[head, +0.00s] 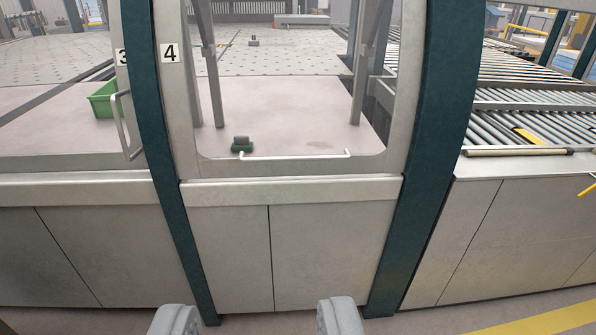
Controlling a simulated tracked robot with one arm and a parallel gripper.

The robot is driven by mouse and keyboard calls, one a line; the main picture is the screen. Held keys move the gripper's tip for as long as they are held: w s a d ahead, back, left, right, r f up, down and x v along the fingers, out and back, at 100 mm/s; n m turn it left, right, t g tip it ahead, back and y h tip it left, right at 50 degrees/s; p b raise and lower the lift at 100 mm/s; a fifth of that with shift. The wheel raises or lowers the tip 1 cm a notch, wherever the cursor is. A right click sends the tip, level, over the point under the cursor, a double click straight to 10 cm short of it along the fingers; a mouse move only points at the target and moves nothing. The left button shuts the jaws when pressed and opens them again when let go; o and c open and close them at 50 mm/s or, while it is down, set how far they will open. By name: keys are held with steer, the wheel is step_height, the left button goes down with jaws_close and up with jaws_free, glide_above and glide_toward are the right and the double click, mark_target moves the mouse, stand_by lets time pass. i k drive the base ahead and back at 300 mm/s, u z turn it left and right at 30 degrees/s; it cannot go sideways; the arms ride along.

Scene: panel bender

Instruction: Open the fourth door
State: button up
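The fourth door (290,168) is a light grey framed panel with a large window, marked by a "4" label (170,52) at its upper left. It stands closed between two dark teal posts. Its handle (295,156) is a pale horizontal bar along the lower edge of the window. My gripper (258,322) shows at the bottom edge of the view with its two grey fingers wide apart. Nothing is between them, and they are well below the handle in the picture, apart from the door.
Door 3 (133,150) with an upright handle (122,124) is to the left. Grey cabinet fronts (235,255) lie below the doors. A roller conveyor (535,115) is at the right. Behind the window are a small green-based object (242,146) and a green bin (104,100) farther left.

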mark_target(190, 165)
steer(key=z, duration=0.35)
steer(key=i, duration=1.05)
steer(key=z, duration=0.2)
